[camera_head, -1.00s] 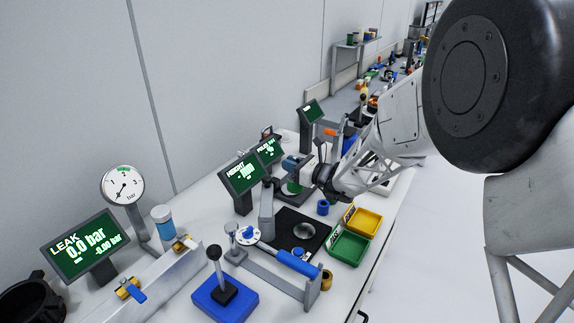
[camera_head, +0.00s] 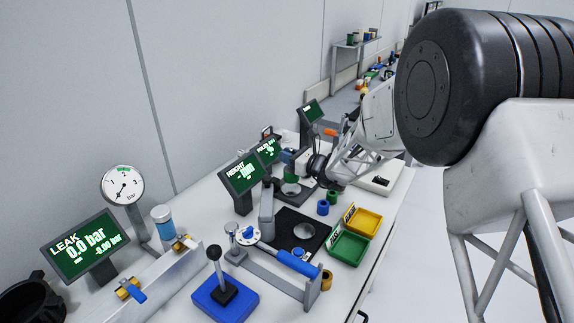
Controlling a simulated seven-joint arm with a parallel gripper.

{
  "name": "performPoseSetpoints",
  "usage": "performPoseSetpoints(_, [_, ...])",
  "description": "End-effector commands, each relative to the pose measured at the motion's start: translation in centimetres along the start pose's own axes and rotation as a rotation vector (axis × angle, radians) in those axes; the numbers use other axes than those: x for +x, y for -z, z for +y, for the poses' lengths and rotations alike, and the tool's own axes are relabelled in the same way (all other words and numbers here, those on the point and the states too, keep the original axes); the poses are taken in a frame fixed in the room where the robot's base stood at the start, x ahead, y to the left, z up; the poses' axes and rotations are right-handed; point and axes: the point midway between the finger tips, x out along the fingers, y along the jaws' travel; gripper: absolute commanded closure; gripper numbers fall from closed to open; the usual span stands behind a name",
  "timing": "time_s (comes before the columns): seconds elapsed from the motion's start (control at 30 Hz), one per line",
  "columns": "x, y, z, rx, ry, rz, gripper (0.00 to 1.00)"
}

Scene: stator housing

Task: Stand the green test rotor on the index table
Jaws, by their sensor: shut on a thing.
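A green piece (camera_head: 290,178), which looks like the green test rotor, shows small at the tips of my gripper (camera_head: 292,172). My gripper is shut on it, with the fingers hard to make out at this size. A pale round disc (camera_head: 291,189) on a dark base, likely the index table, lies just below the green piece. I cannot tell whether the two touch. A second, darker green cylinder (camera_head: 332,196) stands on the bench to the right.
A blue cylinder (camera_head: 323,207) stands in front of the darker green one. Green (camera_head: 349,247) and yellow (camera_head: 363,222) trays lie to the right. The height display (camera_head: 242,174) and another small display (camera_head: 268,150) stand close left of my gripper. A dark plate (camera_head: 288,237) lies in front.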

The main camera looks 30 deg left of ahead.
Motion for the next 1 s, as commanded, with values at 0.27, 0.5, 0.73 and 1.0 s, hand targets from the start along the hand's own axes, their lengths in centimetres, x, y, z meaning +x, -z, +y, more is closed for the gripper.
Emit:
performPoseSetpoints(0.27, [0.0,1.6,0.0,0.001,0.0,0.0,1.0])
performPoseSetpoints(0.5, [0.0,3.1,-0.1,-0.002,0.0,-0.002,1.0])
performPoseSetpoints(0.73, [0.0,3.3,-0.1,-0.002,0.0,-0.002,1.0])
performPoseSetpoints(1.0, [0.0,3.6,0.0,-0.001,0.0,-0.002,1.0])
